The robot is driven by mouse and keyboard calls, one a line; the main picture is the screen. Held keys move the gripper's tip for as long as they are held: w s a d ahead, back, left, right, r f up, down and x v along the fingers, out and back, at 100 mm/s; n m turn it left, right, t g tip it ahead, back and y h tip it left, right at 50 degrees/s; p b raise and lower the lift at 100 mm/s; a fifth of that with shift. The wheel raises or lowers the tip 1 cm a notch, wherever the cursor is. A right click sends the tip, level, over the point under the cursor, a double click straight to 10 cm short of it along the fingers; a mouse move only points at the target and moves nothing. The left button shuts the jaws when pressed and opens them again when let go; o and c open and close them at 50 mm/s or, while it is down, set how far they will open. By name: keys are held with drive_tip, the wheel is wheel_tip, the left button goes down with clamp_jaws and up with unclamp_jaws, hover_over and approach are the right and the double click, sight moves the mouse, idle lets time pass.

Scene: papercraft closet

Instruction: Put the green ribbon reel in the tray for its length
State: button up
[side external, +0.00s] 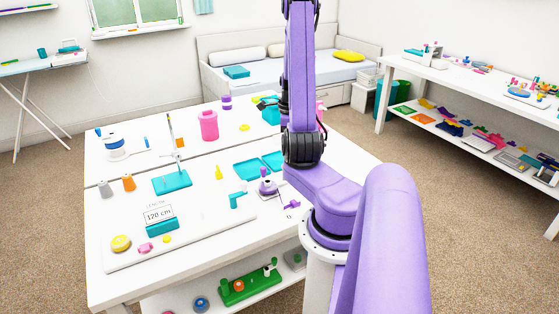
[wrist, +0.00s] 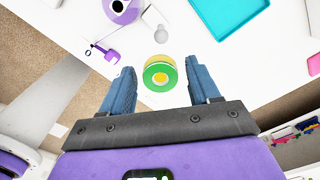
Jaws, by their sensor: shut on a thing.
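The green ribbon reel (wrist: 152,66) is a round green disc with a yellow centre. It shows between the two fingers of my gripper (wrist: 161,68) in the wrist view, and my gripper is shut on it. In the side view my gripper and the reel are hidden behind my arm. A teal tray (side external: 249,169) lies on the white table, with a second teal tray (side external: 272,161) to its right. A teal tray (wrist: 238,20) also shows at the top of the wrist view. A sign (side external: 159,215) reads "LENGTH 120 cm" on a teal stand.
A purple and white device (side external: 267,187) stands close in front of the trays, with a small purple piece (side external: 291,205) near it. The table's edge is close to the reel.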

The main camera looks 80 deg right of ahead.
drive_tip(key=w+d+f, duration=0.4)
drive_tip(key=d, duration=0.4)
hover_over(279, 161)
drive_tip(key=f, duration=0.5)
drive_tip(key=shift+s+a, duration=0.2)
drive_tip(key=shift+a, duration=0.15)
drive_tip(key=shift+w+d+f, duration=0.15)
drive_tip(key=shift+d+f, duration=0.1)
drive_tip(key=shift+f, duration=0.05)
drive_tip(key=shift+d+f, duration=0.1)
drive_tip(key=shift+f, duration=1.55)
drive_tip(key=shift+f, duration=0.15)
drive_tip(key=o, duration=0.7)
drive_tip(key=shift+o, duration=0.3)
